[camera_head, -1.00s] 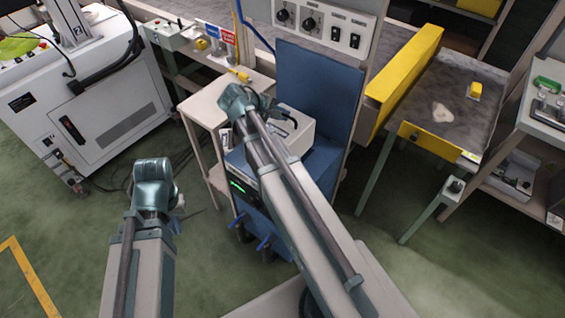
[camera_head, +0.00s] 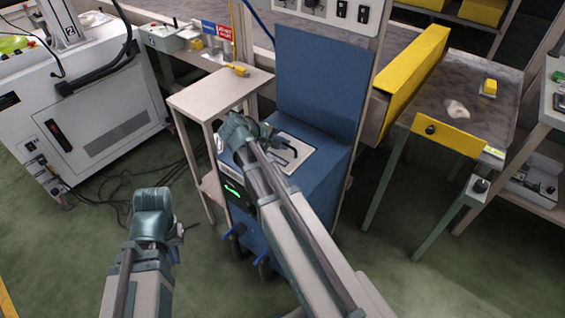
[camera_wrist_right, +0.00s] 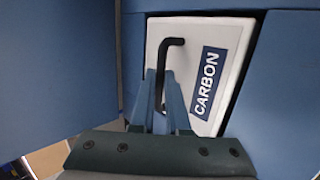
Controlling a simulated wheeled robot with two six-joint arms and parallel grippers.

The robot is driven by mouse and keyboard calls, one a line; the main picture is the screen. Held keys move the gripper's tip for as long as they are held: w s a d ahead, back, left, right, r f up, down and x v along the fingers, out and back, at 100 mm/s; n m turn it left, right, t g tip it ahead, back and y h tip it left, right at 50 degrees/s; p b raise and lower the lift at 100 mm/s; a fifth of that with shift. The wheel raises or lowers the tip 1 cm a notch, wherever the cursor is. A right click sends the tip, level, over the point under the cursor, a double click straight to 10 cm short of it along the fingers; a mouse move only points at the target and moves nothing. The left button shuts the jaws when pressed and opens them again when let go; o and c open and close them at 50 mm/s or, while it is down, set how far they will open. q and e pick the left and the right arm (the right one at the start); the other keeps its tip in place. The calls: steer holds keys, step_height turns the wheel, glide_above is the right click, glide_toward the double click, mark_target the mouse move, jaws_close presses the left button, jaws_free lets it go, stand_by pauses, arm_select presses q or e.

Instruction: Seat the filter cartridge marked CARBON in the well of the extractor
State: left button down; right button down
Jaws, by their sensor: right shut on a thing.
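The blue extractor (camera_head: 316,192) stands at the centre with a tall back panel (camera_head: 318,85). The white cartridge (camera_head: 300,165) sits down in its top well, its lid about level with the blue top. In the right wrist view the cartridge (camera_wrist_right: 226,38) bears the label CARBON (camera_wrist_right: 208,82) and a black bar handle (camera_wrist_right: 168,60). Thin dark gaps show around its edges. My right gripper (camera_wrist_right: 167,95) is shut on the handle; in the head view its hand (camera_head: 245,135) is over the extractor. My left gripper (camera_head: 152,208) hangs over the floor, its fingers hidden.
A small beige table (camera_head: 222,93) stands left of the extractor, a yellow object (camera_head: 236,69) at its back. A white machine (camera_head: 90,130) is at far left, cables on the floor beside it. A grey bench with a yellow board (camera_head: 412,80) is at right.

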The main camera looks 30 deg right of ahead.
mark_target(282, 153)
steer(key=shift+f, duration=0.3)
step_height(282, 153, down, 4)
steer(key=b, duration=0.4)
steer(key=shift+f, duration=0.1)
steer(key=c, duration=1.4)
jaws_free()
steer(key=o, duration=0.5)
